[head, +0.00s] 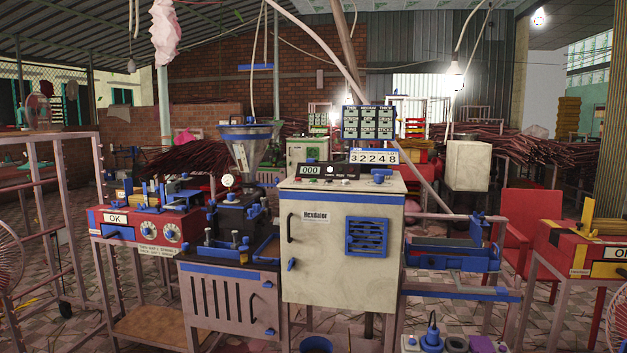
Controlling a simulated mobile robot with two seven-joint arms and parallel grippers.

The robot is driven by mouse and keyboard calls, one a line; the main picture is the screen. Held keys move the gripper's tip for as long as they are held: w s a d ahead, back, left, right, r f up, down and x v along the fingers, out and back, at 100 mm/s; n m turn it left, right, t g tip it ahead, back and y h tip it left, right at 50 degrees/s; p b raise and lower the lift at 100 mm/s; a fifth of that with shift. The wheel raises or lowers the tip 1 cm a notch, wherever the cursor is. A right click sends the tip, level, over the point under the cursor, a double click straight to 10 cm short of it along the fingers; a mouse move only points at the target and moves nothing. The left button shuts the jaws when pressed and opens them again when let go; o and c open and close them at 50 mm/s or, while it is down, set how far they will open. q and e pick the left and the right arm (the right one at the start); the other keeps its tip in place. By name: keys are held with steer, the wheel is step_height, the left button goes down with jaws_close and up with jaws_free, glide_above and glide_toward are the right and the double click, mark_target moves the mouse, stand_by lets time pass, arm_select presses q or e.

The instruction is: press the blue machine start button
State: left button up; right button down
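A cream and blue machine (340,268) stands upright in the middle of the head view, its cabinet door facing me. On its top sits a black control panel (329,171) with a "000" display and a row of small knobs or buttons. They are too small to tell which one is the start button. A blue fitting (381,175) sits at the right of the cabinet top, next to the panel. Neither of my grippers is in view, and nothing hides the front of the panel.
A red machine (150,225) marked OK stands left, and another red one (590,252) stands at the right edge. A blue slatted tray (450,258) juts out right of the cabinet. A blue bucket (316,345) and a low box with blue parts (432,341) are in front.

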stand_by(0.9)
arm_select(q)
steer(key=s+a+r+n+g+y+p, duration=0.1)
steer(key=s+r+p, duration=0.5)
steer(key=p, duration=1.4)
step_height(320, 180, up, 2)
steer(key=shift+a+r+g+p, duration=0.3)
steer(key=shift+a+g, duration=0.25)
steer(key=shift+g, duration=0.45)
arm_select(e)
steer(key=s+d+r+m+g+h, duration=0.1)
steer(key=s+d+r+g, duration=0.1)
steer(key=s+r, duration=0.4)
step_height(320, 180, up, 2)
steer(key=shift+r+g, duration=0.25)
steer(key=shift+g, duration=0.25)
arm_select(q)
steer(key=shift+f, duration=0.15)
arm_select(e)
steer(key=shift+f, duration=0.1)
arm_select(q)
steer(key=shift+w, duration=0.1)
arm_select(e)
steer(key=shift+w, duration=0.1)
